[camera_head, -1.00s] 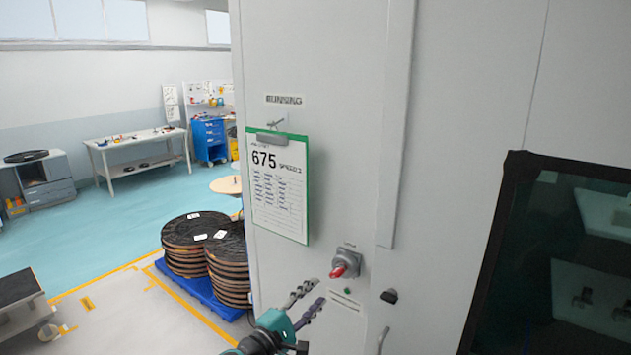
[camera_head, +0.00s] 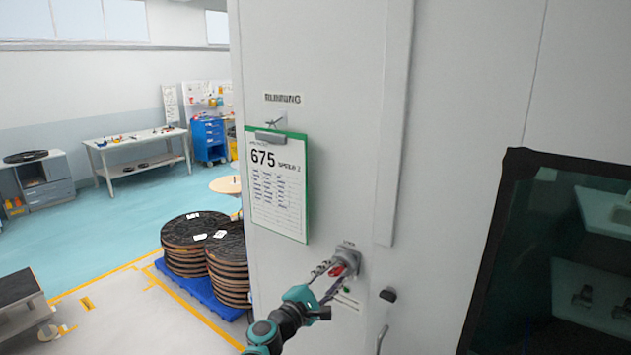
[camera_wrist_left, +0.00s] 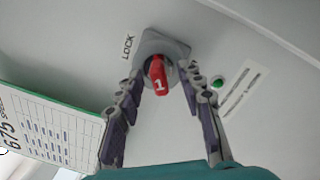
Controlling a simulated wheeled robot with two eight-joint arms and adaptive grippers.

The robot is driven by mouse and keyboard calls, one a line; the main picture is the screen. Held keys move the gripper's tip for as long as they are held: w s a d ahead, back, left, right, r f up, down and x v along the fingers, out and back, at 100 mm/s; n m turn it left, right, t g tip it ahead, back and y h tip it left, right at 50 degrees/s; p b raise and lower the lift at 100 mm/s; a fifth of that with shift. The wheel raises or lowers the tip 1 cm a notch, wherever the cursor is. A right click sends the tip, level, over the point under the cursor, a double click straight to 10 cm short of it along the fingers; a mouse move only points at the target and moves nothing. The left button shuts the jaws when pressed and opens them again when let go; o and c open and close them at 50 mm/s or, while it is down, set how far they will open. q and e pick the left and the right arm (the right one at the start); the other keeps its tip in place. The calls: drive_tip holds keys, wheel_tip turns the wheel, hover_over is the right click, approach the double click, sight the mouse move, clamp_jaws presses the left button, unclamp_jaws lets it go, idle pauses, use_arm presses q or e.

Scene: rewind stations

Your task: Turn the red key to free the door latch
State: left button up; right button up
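The red key (camera_head: 337,270) sits in a grey lock housing (camera_head: 350,256) on the pale cabinet panel. In the left wrist view the red key (camera_wrist_left: 158,75), marked "1", points down from the housing (camera_wrist_left: 162,45), beside the word "LOCK". My left gripper (camera_head: 328,276) has reached the key in the head view. In the left wrist view its two fingers (camera_wrist_left: 163,88) stand apart, one on each side of the key, with a gap visible on both sides. My right gripper is not in view.
A green-edged clipboard (camera_head: 276,185) hangs left of the lock. A green button (camera_wrist_left: 217,81) and a label (camera_wrist_left: 240,95) are beside it. A black latch knob (camera_head: 388,295) and a handle (camera_head: 382,338) are at right.

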use_arm(q)
drive_tip(key=shift+c, duration=0.3)
clamp_jaws()
drive_tip(key=shift+m, duration=1.5)
drive_tip(key=shift+a+m+b, duration=0.1)
drive_tip(key=shift+m+b, duration=0.4)
drive_tip(key=shift+m, duration=1)
